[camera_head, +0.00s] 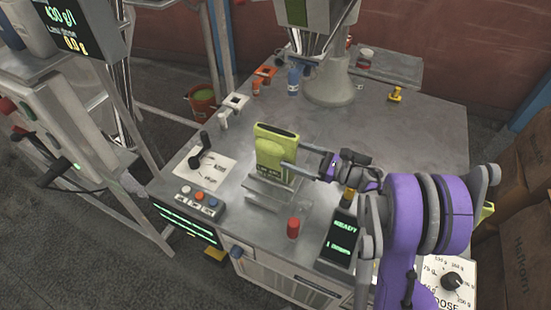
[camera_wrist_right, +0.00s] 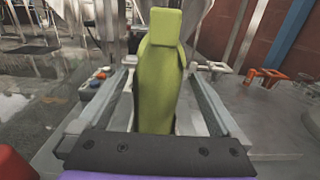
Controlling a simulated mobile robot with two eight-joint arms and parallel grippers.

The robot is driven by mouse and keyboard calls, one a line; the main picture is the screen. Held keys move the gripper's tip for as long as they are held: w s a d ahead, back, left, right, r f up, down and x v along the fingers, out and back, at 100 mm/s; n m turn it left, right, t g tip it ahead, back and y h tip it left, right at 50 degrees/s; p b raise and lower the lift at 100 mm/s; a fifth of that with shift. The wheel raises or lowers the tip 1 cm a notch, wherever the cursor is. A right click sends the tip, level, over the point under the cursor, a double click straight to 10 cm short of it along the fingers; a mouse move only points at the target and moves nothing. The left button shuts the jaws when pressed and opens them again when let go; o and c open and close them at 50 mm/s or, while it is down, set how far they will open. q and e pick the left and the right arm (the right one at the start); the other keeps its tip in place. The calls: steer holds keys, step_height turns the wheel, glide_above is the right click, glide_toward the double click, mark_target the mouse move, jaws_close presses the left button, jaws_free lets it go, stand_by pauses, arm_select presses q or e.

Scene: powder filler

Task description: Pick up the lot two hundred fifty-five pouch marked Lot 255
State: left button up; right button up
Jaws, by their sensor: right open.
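A yellow-green pouch (camera_head: 272,152) stands upright in a grey holder (camera_head: 272,192) on the metal table in the head view. Dark lettering runs along its lower front, too small to read surely. My right gripper (camera_head: 283,163) reaches in from the right with its fingers at the pouch. In the right wrist view the pouch (camera_wrist_right: 160,80) stands between the two open fingers (camera_wrist_right: 165,95), with gaps on both sides. My left gripper is not in view.
A red cylinder (camera_head: 293,228) and a display reading READY (camera_head: 342,238) stand near the front edge. A button panel (camera_head: 198,200) and a lever on a plate (camera_head: 205,165) are left of the pouch. A funnel machine (camera_head: 330,85) stands behind.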

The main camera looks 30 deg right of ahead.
mark_target(276, 148)
steer(key=shift+b+x, duration=0.3)
steer(key=shift+x, duration=2.9)
steer(key=shift+r, duration=0.15)
jaws_close()
